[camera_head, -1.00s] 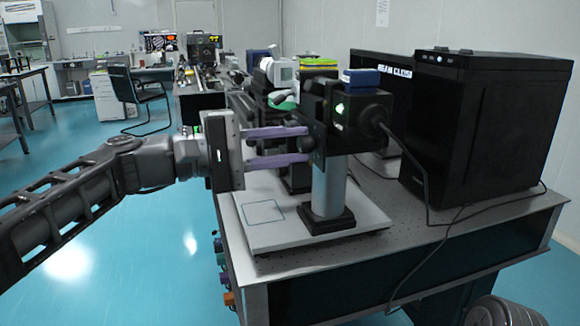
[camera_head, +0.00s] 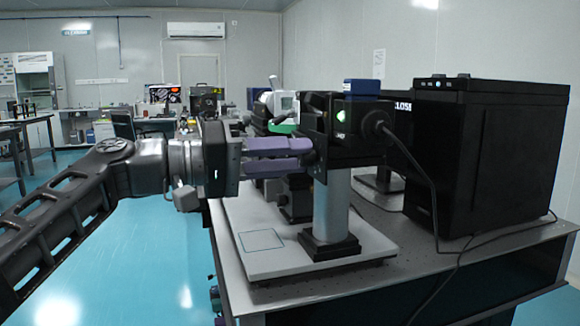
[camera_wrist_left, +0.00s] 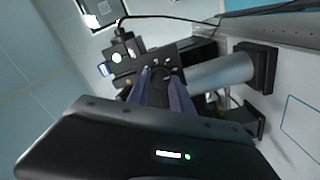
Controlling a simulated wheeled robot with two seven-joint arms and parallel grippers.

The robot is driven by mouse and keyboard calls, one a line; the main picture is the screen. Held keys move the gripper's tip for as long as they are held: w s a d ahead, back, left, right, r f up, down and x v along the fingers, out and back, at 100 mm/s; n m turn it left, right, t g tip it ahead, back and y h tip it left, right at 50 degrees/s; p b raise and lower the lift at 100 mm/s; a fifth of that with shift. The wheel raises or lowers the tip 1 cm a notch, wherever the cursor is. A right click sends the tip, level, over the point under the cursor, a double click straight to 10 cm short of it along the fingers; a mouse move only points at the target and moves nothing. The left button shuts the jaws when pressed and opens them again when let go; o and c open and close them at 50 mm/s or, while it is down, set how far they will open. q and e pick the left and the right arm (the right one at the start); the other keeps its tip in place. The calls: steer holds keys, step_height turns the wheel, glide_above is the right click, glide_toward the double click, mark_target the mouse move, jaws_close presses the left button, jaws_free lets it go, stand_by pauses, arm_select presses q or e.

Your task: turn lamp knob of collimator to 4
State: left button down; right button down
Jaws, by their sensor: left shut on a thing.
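The collimator (camera_head: 366,118) is a black boxy unit with a glowing pale-green spot on its side. It stands on a grey post (camera_head: 331,205) with a black foot on a white base plate (camera_head: 262,262). My left gripper (camera_head: 307,152) reaches in from the left, its purple fingers close together at the near-left face of the collimator. It is shut on the small dark lamp knob (camera_wrist_left: 161,73), seen between the fingertips in the left wrist view. The fingers mostly hide the knob, and no scale number is readable. My right gripper is out of view.
A large black box (camera_head: 490,155) stands to the right on the optical table (camera_head: 400,240). A black cable (camera_head: 425,180) runs from the collimator down across the table. More instruments stand behind. The floor on the left is clear.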

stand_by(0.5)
arm_select(q)
steer(key=c, duration=1.1)
jaws_free()
steer(key=v, duration=0.7)
steer(key=shift+s+a, duration=0.1)
steer(key=shift+a, duration=0.25)
